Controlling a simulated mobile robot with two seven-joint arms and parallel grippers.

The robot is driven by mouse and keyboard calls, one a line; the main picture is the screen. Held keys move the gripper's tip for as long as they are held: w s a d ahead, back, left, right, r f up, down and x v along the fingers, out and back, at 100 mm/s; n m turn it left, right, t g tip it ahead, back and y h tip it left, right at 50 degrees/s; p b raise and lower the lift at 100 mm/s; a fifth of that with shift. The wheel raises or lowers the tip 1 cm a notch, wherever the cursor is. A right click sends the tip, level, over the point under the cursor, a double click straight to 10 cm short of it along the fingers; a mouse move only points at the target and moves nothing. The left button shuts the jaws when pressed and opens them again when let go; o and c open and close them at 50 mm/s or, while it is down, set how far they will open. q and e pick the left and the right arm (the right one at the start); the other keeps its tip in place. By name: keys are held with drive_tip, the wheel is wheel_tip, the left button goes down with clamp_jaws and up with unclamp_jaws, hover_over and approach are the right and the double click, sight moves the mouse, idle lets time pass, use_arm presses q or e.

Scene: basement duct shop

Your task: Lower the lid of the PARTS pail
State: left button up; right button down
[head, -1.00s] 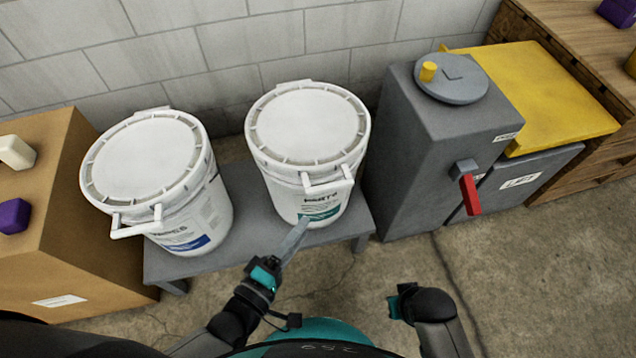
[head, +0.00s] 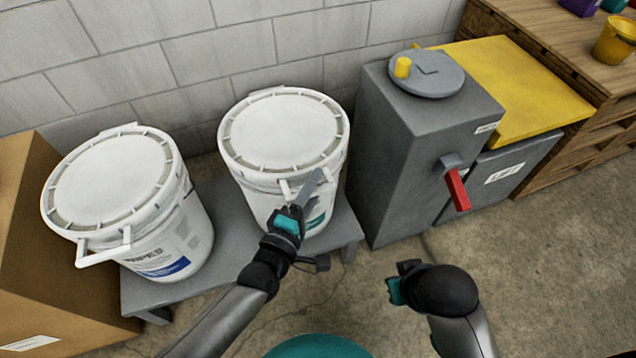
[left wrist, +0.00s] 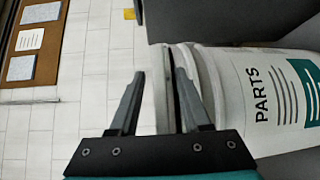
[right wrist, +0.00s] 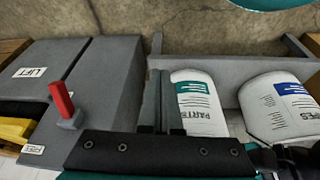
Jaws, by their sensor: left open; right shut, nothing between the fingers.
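The PARTS pail (head: 262,205) is white with a green label and stands on a low grey bench. Its round white lid (head: 283,132) lies over the top and looks near level; I cannot tell whether it is fully seated. My left gripper (head: 317,180) is open at the pail's front, by the lid's handle, partly hiding handle and label. In the left wrist view, the pail (left wrist: 260,95) lies sideways and a white edge shows between the open fingers (left wrist: 157,80). My right gripper (head: 396,284) is shut and empty, apart from the pail, low on the right.
Another lidded white pail (head: 185,230) with a blue label stands left on the bench (head: 240,250). A grey cabinet (head: 405,160) with a red lever (head: 457,189) stands close at right, beside a yellow-lidded bin (head: 510,90). A cardboard box (head: 35,260) is far left. Floor at right is clear.

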use_arm(q)
drive_tip(key=shift+x, duration=0.95)
drive_tip(key=shift+c, duration=0.4)
clamp_jaws()
idle(0.4)
